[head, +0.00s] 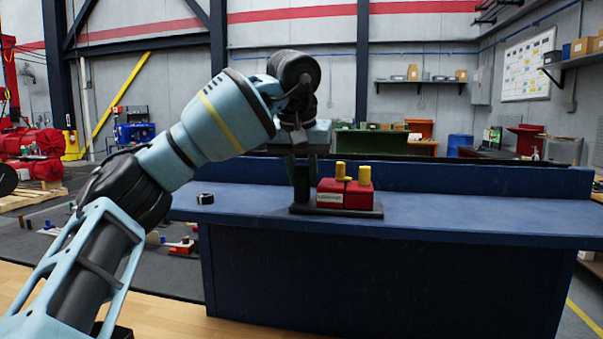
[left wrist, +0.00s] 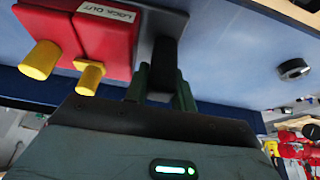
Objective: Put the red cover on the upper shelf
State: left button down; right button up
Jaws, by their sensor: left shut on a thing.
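The red cover (head: 345,193), a box-like block with yellow knobs, sits on a black base plate (head: 360,211) on the blue bench. In the left wrist view the red cover (left wrist: 105,40) carries a "LOCK OUT" label. My left gripper (head: 300,172) points down just left of the cover. It is shut on a black upright piece (head: 302,186) beside the cover; the wrist view shows this black piece (left wrist: 163,78) between the green fingers (left wrist: 160,92). My right gripper is out of view.
The blue bench (head: 480,215) is mostly clear to the right. A small black round object (head: 205,198) lies at its left end. A raised ledge (head: 480,178) runs along its back. Wall shelves (head: 420,83) hang far behind; which is the upper shelf is unclear.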

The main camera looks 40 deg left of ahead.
pick_arm(q)
jog(key=shift+d+f, duration=0.1)
jog(key=c, duration=1.2)
grip_release()
jog(key=shift+o, duration=0.2)
jog(key=shift+s+r, duration=0.1)
jog(key=shift+r, duration=0.4)
jog(key=v, duration=1.1)
jog(key=shift+s, duration=0.15)
